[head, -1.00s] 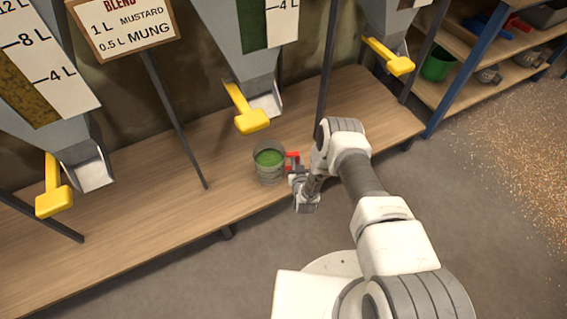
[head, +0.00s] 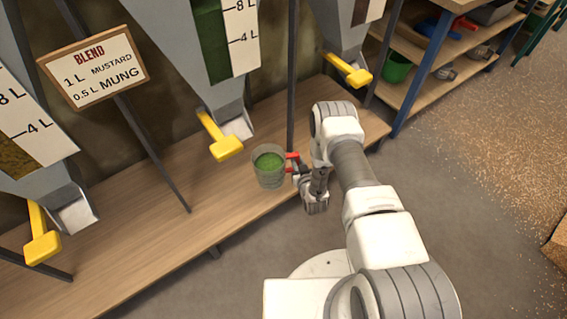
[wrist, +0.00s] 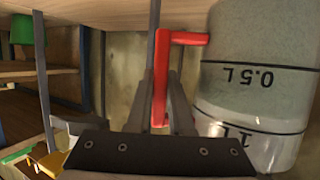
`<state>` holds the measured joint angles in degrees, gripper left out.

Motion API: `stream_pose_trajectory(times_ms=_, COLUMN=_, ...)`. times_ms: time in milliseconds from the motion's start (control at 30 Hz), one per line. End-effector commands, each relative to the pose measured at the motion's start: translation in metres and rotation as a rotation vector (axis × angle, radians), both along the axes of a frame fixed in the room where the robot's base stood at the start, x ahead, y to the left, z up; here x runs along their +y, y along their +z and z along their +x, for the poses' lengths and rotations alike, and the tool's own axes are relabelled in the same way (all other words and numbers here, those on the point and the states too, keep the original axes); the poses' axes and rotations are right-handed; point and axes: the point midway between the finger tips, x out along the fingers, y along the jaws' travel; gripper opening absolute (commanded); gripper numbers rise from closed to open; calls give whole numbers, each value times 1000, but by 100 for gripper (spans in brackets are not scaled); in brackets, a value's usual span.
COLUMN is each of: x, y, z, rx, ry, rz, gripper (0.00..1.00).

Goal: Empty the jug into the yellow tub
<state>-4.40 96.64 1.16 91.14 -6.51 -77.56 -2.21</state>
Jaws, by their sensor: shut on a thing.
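The jug (head: 269,169) is a clear, round measuring vessel with a red handle and green grain inside, upright in the head view. In the wrist view the jug (wrist: 255,95) fills the right side, with 0.5 L and 1 L marks. My gripper (head: 293,164) is to its right and shut on the red handle. In the wrist view, my gripper's fingers (wrist: 172,105) are on either side of the handle (wrist: 160,75). The jug overlaps the bench in the head view; I cannot tell whether it touches it. I cannot make out a yellow tub.
A long wooden bench (head: 150,232) runs below grey hoppers. Spouts with yellow levers (head: 226,147) hang over it, one just left of the jug. Dark posts (head: 292,80) stand between hoppers. Shelves at upper right hold a green bucket (head: 397,68). Open floor (head: 470,170) lies to the right.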

Motion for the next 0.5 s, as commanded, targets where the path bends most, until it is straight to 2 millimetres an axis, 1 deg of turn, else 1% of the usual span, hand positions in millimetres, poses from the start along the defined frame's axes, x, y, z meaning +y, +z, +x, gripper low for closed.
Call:
stream_pose_trajectory(times_ms=33, x=-7, y=10, z=2, rx=-6, ry=-1, rz=3, gripper=0)
stream_pose_trajectory(times_ms=200, x=-22, y=17, z=2, rx=-5, ry=0, rz=3, gripper=0)
stream_pose_trajectory(times_ms=333, x=-28, y=19, z=2, rx=-4, ry=0, rz=3, gripper=0)
stream_pose_trajectory(times_ms=500, x=-29, y=19, z=2, rx=-4, ry=0, rz=3, gripper=0)
